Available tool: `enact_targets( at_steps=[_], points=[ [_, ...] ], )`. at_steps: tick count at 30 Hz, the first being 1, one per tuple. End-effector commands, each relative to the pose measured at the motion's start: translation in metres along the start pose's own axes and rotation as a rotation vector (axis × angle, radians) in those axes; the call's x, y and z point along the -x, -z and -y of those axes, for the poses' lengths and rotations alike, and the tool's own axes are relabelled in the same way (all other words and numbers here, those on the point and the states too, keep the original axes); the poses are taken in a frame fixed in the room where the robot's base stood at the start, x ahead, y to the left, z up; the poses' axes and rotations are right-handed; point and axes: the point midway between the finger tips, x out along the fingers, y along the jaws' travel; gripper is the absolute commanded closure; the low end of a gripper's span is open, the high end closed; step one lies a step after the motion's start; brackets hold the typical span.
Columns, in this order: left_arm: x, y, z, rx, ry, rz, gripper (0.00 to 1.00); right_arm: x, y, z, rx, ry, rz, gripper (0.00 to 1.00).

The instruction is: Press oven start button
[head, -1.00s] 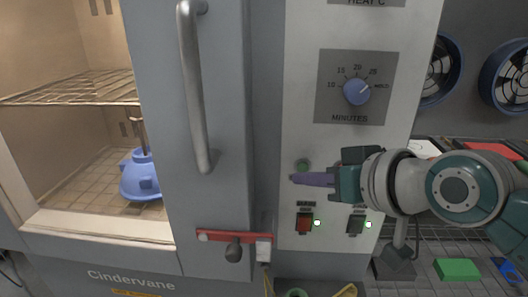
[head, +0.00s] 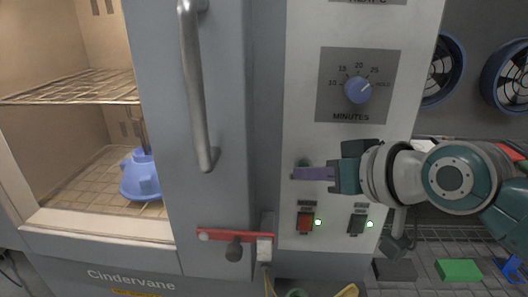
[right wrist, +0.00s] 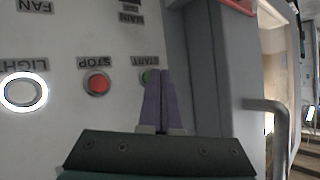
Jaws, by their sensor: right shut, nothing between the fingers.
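The oven's green start button (right wrist: 148,76) shows in the right wrist view under an upside-down START label, partly covered by my fingertips. In the head view the green button (head: 303,162) peeks out just above my fingers. My right gripper (head: 295,173) is shut and empty, its purple fingers pointing left across the panel at the button. It also shows in the right wrist view (right wrist: 161,73), with its tips just beside and over the button's edge. I cannot tell whether they touch it. My left gripper is not in view.
The red stop button (right wrist: 97,83) and a ringed light button (right wrist: 24,92) sit beside the start button. Below are a red switch (head: 305,222) and a dark switch (head: 356,224). The minutes dial (head: 357,90) is above; the door handle (head: 197,90) stands out to the left.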

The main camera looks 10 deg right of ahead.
Motion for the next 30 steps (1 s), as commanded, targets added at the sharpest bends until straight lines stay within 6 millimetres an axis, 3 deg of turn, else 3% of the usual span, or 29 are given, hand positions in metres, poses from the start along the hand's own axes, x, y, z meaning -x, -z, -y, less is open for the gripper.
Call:
enact_targets(
  at_steps=[21, 30],
  points=[
    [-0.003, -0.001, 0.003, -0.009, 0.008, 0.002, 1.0, -0.004, 0.003, -0.003, 0.0, -0.001, 0.001, 1.0],
    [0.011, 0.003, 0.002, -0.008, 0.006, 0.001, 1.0, 0.005, -0.001, 0.003, 0.0, 0.0, 0.002, 1.0]
  ],
)
